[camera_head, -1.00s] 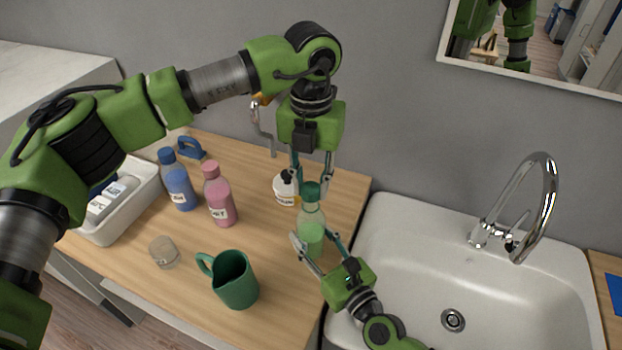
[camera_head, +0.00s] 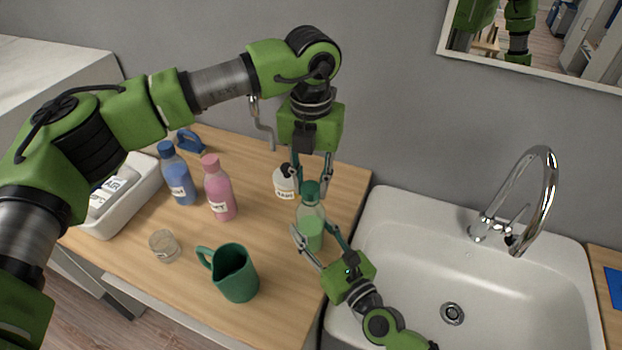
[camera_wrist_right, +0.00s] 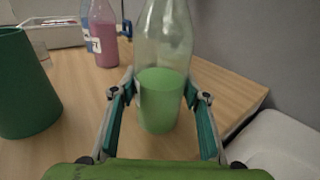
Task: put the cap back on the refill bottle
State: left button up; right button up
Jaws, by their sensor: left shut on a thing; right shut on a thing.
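The refill bottle (camera_head: 312,233) is clear, with green liquid in its lower part, and stands upright at the right of the wooden counter. It also shows in the right wrist view (camera_wrist_right: 160,98), where its top is out of frame. My right gripper (camera_head: 317,246) is shut on the bottle's body, one finger on each side. The green cap (camera_head: 311,192) is at the top of the bottle's neck. My left gripper (camera_head: 312,186) points down from above and is shut on the cap. I cannot tell whether the cap is seated or just resting there.
A green jug (camera_head: 235,275) and a glass (camera_head: 164,245) are nearer. A white bin (camera_head: 128,208) is at left. The sink (camera_head: 410,265) adjoins at right.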

pick_arm(q)
jog(key=shift+f, duration=0.4)
